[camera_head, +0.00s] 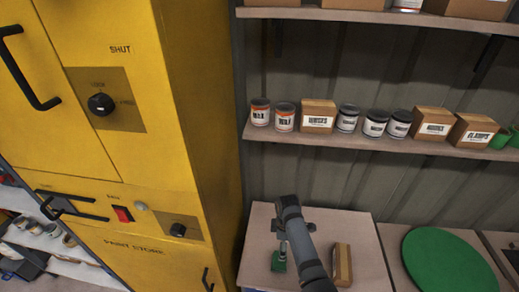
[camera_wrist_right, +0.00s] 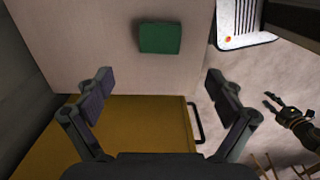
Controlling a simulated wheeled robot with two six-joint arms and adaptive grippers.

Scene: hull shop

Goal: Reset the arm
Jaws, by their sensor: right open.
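My right gripper (camera_wrist_right: 157,88) is open and empty in the right wrist view, with its two fingers wide apart. Beyond them a green block (camera_wrist_right: 160,37) lies on a pale bench top (camera_wrist_right: 90,30). In the head view my right arm (camera_head: 296,232) reaches over that bench top (camera_head: 345,222), and the green block (camera_head: 278,262) lies just left of it. The fingers are hard to make out there. Another gripper, seemingly my left one (camera_wrist_right: 288,112), shows small at the right of the wrist view, over the floor. Its opening is unclear.
A tall yellow paint cabinet (camera_head: 200,110) stands at the left. A shelf (camera_head: 350,142) with several tins and boxes runs above the bench. A brown box (camera_head: 342,265) lies right of my arm, and a round green disc (camera_head: 450,262) lies farther right.

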